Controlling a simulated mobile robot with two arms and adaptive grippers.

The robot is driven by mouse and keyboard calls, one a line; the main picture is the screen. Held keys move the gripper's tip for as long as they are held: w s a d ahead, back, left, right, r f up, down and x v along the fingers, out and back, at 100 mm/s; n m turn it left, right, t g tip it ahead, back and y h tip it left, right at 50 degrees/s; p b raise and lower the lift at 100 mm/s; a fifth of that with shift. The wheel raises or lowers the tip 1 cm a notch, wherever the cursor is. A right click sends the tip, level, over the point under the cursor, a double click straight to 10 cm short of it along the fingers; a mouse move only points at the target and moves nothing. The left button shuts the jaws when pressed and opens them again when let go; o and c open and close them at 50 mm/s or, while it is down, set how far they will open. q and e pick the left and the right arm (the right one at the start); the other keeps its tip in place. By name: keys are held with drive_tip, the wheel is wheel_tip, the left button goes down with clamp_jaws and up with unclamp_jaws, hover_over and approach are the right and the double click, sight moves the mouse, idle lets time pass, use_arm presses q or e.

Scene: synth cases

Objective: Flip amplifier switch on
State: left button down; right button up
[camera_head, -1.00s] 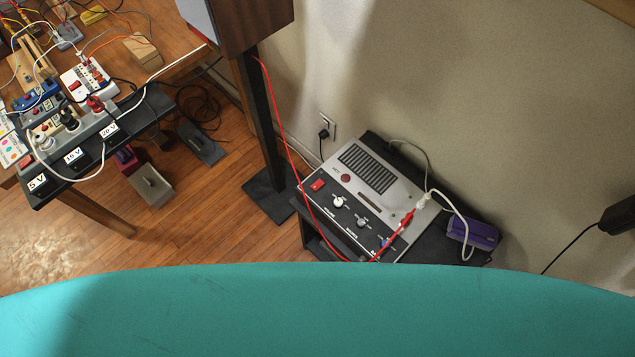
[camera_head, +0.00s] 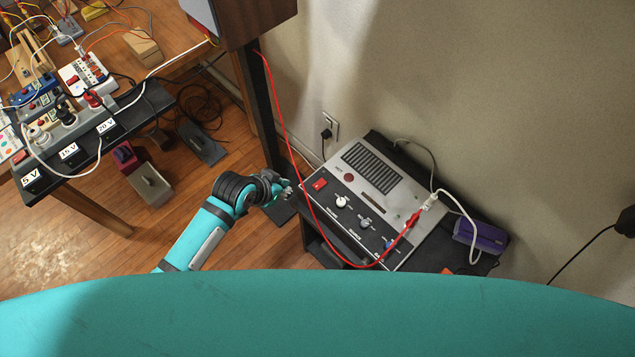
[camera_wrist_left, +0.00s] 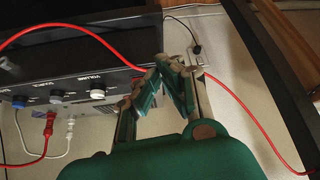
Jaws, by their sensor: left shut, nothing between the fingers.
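The grey amplifier (camera_head: 408,192) sits on a black stand beside the wall in the head view. Its red switch (camera_head: 318,184) is at the left end of the dark control strip, beside several knobs. I cannot tell the switch's position. My left gripper (camera_head: 286,190) is shut and empty, just left of the amplifier's switch end, with a small apparent gap. In the left wrist view, the shut fingers (camera_wrist_left: 160,82) are beside the amplifier's panel (camera_wrist_left: 50,92), with its white volume knob (camera_wrist_left: 97,94) to their left. The switch is not clear there. My right gripper is not in view.
A red cable (camera_head: 284,125) hangs across the amplifier's front, close to my gripper. A wooden speaker (camera_head: 245,18) on a black post stands behind. A table with a power strip (camera_head: 72,128) is at left. A purple box (camera_head: 482,237) lies right of the amplifier.

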use_arm(q)
drive_tip(key=s+d+r+m+h, duration=0.1)
drive_tip(key=d+r, duration=0.3)
drive_tip(key=r, duration=0.6)
drive_tip(key=shift+d+r+m+h+b, duration=0.15)
drive_tip(key=shift+d+m+h+b, duration=0.15)
drive_tip(key=shift+m, duration=0.4)
hover_over(325, 182)
drive_tip(key=s+a, duration=0.2)
wheel_tip(325, 182, down, 8)
drive_tip(key=shift+d+r, duration=0.1)
drive_tip(key=shift+r, duration=0.15)
wheel_tip(325, 182, down, 3)
drive_tip(key=shift+r, duration=0.15)
drive_tip(key=shift+f, duration=0.85)
